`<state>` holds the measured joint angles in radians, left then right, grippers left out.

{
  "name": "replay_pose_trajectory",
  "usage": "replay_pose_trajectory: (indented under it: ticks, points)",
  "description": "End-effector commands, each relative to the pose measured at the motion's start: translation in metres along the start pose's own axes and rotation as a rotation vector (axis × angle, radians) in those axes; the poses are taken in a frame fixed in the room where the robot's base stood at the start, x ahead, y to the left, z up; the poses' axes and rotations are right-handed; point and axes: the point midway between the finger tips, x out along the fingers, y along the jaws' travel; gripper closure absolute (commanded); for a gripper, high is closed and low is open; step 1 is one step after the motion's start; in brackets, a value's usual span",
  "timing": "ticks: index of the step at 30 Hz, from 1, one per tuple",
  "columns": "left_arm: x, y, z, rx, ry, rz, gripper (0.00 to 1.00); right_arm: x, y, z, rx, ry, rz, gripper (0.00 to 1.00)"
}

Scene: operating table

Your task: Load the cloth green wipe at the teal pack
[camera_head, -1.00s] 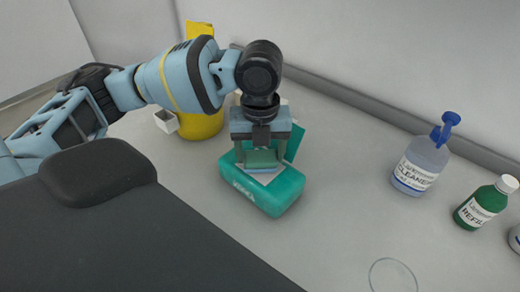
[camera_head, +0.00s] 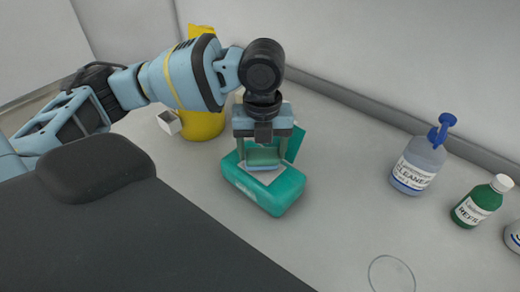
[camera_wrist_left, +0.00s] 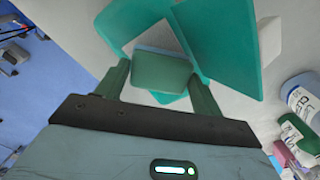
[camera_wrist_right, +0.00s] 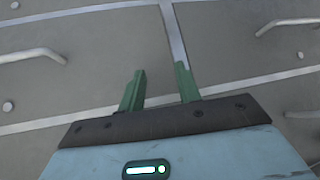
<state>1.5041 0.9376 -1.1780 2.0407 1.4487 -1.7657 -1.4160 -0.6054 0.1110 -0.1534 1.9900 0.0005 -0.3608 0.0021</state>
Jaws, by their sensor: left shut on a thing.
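The teal pack (camera_head: 282,196) lies on the grey table with its lid (camera_head: 293,144) raised at the back. It also shows in the left wrist view (camera_wrist_left: 125,22). My left gripper (camera_head: 263,158) points down over the pack's opening and is shut on the green cloth wipe (camera_head: 263,156). In the left wrist view the wipe (camera_wrist_left: 160,74) sits between the two fingers, a folded green piece with a pale blue edge. It is over the pale opening; I cannot tell whether it touches the pack. My right gripper (camera_wrist_right: 160,90) is open and empty, facing grey panels away from the table.
A yellow container (camera_head: 202,122) and a small white box (camera_head: 169,122) stand behind the left arm. A cleaner bottle (camera_head: 418,165) and a green refill bottle (camera_head: 480,204) stand at the right. A clear round item (camera_head: 392,274) lies in front. A dark padded surface (camera_head: 130,230) fills the lower left.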

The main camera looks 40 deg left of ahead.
Motion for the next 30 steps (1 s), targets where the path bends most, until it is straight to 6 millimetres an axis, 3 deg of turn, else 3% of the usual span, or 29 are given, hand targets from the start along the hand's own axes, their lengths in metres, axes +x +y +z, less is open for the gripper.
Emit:
replay_pose_trajectory:
  ticks: [11,30]
  points:
    - [-0.023,0.000,0.000,-0.001,-0.006,-0.006,0.51,-0.005,0.002,-0.030,-0.009,0.055,0.005,0.66]
    - [-0.058,0.000,0.000,-0.001,-0.008,-0.008,0.51,-0.010,0.004,-0.045,-0.022,0.069,0.010,0.66]
